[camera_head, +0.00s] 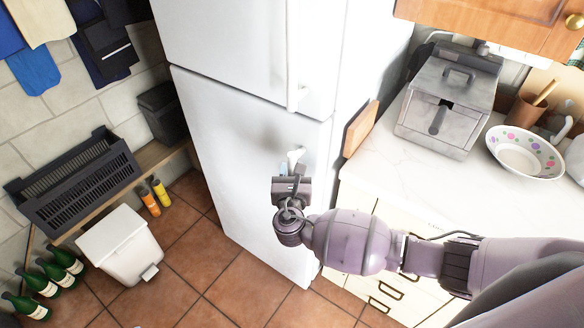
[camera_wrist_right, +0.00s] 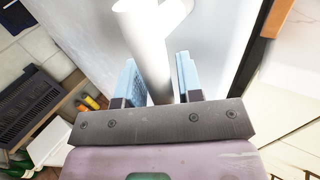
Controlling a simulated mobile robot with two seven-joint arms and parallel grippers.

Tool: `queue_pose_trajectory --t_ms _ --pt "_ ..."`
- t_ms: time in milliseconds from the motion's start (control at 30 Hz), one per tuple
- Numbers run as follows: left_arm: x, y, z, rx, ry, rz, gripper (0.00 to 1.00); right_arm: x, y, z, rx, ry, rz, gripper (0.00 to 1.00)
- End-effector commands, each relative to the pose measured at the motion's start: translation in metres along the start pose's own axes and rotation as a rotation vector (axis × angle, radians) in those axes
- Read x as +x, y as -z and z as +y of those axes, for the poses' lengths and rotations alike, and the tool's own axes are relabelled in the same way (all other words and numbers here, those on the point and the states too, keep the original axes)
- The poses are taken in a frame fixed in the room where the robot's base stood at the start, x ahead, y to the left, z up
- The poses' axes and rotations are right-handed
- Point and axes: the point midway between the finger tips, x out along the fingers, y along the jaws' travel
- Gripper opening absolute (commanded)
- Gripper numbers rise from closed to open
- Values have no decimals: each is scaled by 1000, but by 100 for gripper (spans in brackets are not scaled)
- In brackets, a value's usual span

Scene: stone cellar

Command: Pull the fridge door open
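The white fridge has an upper door (camera_head: 235,45) and a taller lower door (camera_head: 235,150); both look closed. The lower door's white handle (camera_head: 296,155) is near its top right edge. My right gripper (camera_head: 290,172) is at this handle, partly hiding it. In the right wrist view the handle (camera_wrist_right: 150,40) runs down between the two light-blue fingers (camera_wrist_right: 158,78). The fingers are apart, with what look like narrow gaps beside the handle, so the gripper looks open around it. My left gripper is out of view.
A counter (camera_head: 385,165) with a metal fryer (camera_head: 450,100) and a patterned bowl (camera_head: 525,150) stands right of the fridge. A wooden board (camera_head: 360,128) leans between them. A white bin (camera_head: 118,245) and green bottles (camera_head: 50,270) are at left. Tiled floor (camera_head: 215,265) before the fridge is clear.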

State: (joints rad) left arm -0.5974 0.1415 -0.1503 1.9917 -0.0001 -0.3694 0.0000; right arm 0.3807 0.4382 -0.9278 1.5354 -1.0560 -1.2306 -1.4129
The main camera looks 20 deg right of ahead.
Motion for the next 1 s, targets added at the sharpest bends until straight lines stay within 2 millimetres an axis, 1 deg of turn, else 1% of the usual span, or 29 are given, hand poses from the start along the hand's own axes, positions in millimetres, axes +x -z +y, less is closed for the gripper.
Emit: queue_pose_trajectory --t_ms 33,133,433,467,500,667,700,867,1000 --pt "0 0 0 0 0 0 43 4 -1 0 0 0 -1 34" --pt "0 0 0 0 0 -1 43 9 0 0 0 0 0 34" --pt "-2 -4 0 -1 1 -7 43 11 0 0 1 0 0 34" --pt "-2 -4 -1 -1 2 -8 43 11 0 0 1 0 0 32" --pt "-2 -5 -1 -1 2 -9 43 11 0 0 1 0 0 26" --pt "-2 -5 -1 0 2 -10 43 11 0 0 1 0 0 1" --pt "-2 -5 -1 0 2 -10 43 11 0 0 1 0 0 0" --pt "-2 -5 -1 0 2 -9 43 10 0 0 1 0 0 0" --pt "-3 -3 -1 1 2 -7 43 3 0 8 5 17 2 0"
